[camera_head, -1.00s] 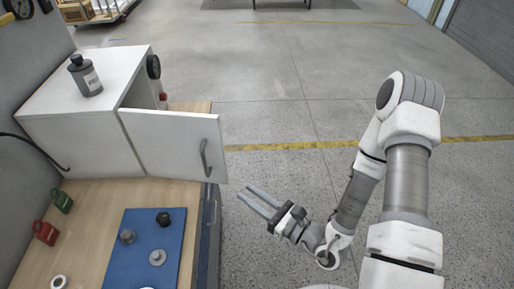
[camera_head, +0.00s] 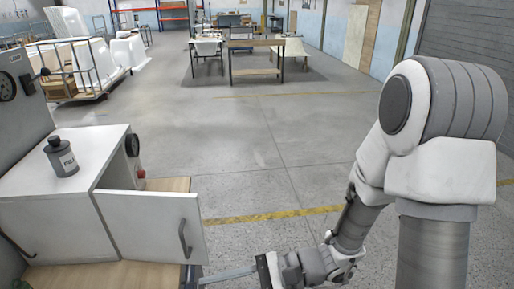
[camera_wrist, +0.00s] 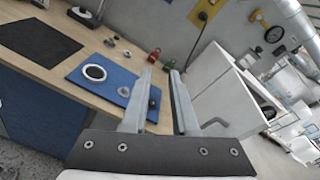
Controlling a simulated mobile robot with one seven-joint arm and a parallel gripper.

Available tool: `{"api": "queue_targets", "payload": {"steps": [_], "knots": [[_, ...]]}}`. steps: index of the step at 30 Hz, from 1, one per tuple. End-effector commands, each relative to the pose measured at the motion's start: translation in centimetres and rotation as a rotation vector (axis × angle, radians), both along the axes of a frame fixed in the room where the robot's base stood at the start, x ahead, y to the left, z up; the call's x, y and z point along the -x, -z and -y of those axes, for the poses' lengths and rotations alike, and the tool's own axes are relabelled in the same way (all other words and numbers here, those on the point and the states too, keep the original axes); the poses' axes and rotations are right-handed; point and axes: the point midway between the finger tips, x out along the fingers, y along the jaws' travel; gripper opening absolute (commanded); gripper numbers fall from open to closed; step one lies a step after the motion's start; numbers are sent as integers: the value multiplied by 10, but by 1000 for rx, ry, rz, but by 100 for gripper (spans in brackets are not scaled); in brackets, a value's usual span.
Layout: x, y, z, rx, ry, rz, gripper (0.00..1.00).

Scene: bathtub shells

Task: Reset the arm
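My gripper (camera_wrist: 160,100) is open and empty in the wrist view, its two long grey fingers apart with nothing between them. In the head view my gripper (camera_head: 228,275) is low in the picture, just right of the open cabinet door (camera_head: 150,228), and its fingertips point left. My arm is bent, with a large white and grey joint filling the right side of the head view.
A white cabinet (camera_head: 50,205) stands on the workbench with its door swung open; a grey bottle (camera_head: 62,157) is on top. The wrist view shows a blue mat (camera_wrist: 110,85) with small parts on the wooden bench (camera_wrist: 60,70).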

Motion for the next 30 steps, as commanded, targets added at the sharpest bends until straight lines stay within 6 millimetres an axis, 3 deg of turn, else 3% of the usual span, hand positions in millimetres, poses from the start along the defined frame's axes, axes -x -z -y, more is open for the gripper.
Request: {"api": "queue_targets", "payload": {"steps": [6, 14, 23, 30], "knots": [[26, -8, 17, 169, -180, 182, 27], [43, -10, 51, 408, -346, 402, 27], [41, -19, 101, 721, -464, 676, 27], [29, -41, 146, 988, -499, 903, 27]]}}
